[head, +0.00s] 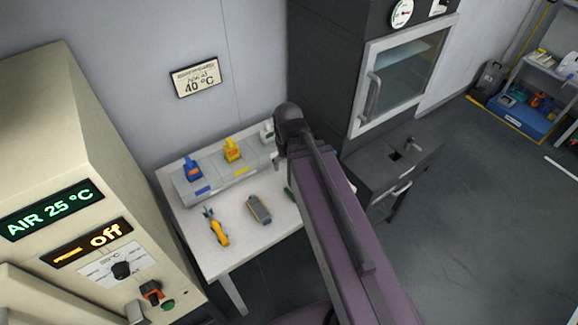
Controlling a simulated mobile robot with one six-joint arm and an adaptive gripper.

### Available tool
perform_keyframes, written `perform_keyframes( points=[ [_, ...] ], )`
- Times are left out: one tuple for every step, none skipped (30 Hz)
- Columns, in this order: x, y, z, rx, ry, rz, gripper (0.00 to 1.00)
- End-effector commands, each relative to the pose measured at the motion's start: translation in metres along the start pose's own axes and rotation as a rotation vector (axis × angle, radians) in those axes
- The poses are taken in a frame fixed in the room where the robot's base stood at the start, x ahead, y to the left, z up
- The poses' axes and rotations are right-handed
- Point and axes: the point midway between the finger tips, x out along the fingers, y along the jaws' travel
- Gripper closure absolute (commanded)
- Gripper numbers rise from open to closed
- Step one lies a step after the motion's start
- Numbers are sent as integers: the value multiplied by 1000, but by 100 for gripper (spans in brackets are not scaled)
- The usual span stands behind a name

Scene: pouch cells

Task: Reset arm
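My purple arm (335,215) rises from the bottom of the head view to a dark rounded joint (290,120) in front of the table's right part. My gripper does not show in this view, so I cannot see its fingers or whether it holds anything. The arm hides part of the white table (243,258) and some of what lies on its right side, where a bit of something green peeks out.
On the table are a grey stand (212,184) with blue (192,169), yellow (233,151) and pale items, a yellow tool (217,230) and a grey device (259,209). A beige machine (70,130) reads "AIR 25 °C" and "off". A dark cabinet (325,60) with its glass door shut stands behind.

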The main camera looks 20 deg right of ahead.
Motion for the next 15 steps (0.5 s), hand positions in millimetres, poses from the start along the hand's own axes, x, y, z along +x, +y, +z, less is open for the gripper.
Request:
perform_keyframes(
  points=[
    [0,0,7,-20,0,0,15],
    [0,0,9,-31,0,0,15],
    [0,1,10,-40,0,0,15],
    [0,1,10,-45,0,0,15],
    [0,1,10,-48,0,0,15],
    [0,1,10,-49,0,0,15],
    [0,1,10,-49,0,0,15],
    [0,1,10,-49,0,0,15],
    [0,1,10,-48,0,0,15],
    [0,1,10,-48,0,0,15],
    [0,1,10,-48,0,0,15],
    [0,0,10,-48,0,0,15],
    [0,0,9,-47,0,0,15],
    [1,0,9,-47,0,0,15],
    [3,0,9,-47,0,0,15]
  ],
)
